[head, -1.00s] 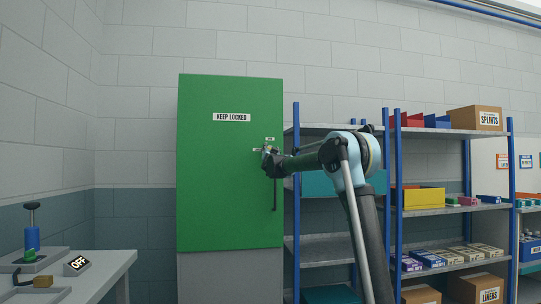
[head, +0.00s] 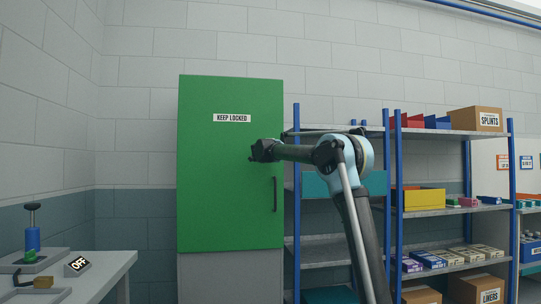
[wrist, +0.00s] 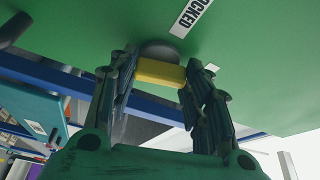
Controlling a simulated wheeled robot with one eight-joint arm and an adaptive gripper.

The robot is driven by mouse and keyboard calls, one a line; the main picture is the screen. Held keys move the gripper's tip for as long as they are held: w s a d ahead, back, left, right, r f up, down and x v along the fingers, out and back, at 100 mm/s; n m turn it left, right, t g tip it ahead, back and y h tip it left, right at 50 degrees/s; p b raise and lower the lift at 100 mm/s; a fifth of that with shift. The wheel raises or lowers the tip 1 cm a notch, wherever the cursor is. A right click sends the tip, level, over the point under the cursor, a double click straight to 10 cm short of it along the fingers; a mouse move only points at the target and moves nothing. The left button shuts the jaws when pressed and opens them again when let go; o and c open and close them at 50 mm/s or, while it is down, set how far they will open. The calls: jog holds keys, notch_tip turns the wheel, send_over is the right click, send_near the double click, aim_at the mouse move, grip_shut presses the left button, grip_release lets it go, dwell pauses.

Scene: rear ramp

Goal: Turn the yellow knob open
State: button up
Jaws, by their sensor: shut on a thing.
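A green cabinet door (head: 228,175) carries a "KEEP LOCKED" label (head: 232,118) and a dark vertical handle (head: 275,194). My gripper (head: 258,151) is at the door's right side, above the handle. In the wrist view, the yellow knob (wrist: 160,73) is a bar on a grey round base (wrist: 158,51) against the green door. The fingers of my gripper (wrist: 158,82) are closed on both ends of the bar. In the head view, my gripper and forearm hide the knob and the small labels around it.
A metal shelf with blue posts (head: 296,200) stands close to the right of the cabinet, behind my arm. It holds boxes and bins, including a yellow bin (head: 424,200).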

jog(key=shift+d+m+g, duration=0.2)
jog(key=shift+m+g, duration=0.2)
jog(key=shift+m, duration=1)
jog(key=o, duration=1.1)
jog(key=shift+w+f, duration=0.1)
jog(key=shift+w, duration=0.05)
jog(key=shift+c, duration=0.2)
jog(key=s+a, duration=0.1)
jog(key=s, duration=1.1)
jog(key=shift+a, duration=0.2)
